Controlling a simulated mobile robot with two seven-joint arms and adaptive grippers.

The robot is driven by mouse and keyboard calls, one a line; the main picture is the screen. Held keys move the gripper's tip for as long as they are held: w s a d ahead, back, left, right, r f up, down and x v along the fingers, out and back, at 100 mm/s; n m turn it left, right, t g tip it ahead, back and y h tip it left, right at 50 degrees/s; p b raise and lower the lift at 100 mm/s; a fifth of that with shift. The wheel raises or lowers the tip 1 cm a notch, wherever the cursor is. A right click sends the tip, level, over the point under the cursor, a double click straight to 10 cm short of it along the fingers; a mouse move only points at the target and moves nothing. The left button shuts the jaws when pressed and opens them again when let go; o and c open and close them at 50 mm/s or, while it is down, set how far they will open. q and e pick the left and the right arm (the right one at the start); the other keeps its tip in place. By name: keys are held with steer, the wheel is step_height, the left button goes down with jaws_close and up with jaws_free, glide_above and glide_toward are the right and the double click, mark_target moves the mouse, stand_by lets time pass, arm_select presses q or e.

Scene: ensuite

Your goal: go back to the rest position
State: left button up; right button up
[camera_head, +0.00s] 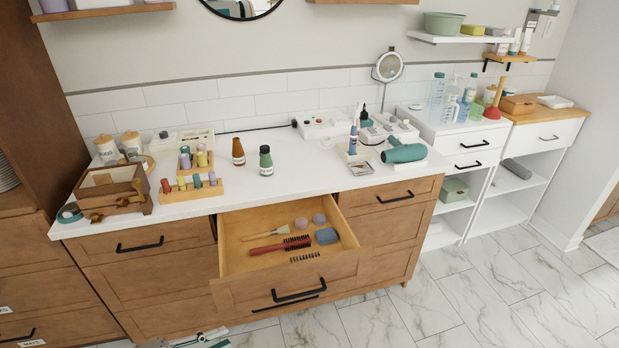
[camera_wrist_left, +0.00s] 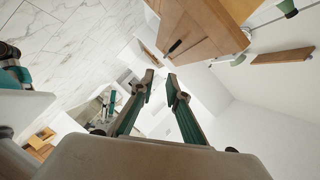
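My left gripper (camera_head: 203,338) shows only in part at the bottom edge of the head view, below and in front of the wooden cabinet. In the left wrist view the two fingers of my left gripper (camera_wrist_left: 160,88) stand apart with nothing between them, so it is open and empty. My right gripper cannot be made out in either view.
The cabinet's middle top drawer (camera_head: 232,292) is pulled out, with a red hairbrush (camera_head: 280,245) and other items inside. The white countertop (camera_head: 310,185) holds bottles, a wooden box (camera_head: 112,190) and a teal hair dryer (camera_head: 404,153). Marble floor (camera_head: 480,290) is clear at right.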

arm_select(q)
steer(key=s+d+f+n+t+y, duration=0.1)
steer(key=s+f+n+y, duration=0.6)
steer(key=n, duration=1.1)
steer(key=s+y, duration=0.2)
steer(key=shift+d+f+t+y, duration=0.2)
steer(key=shift+f+t+y, duration=0.1)
steer(key=shift+y, duration=0.1)
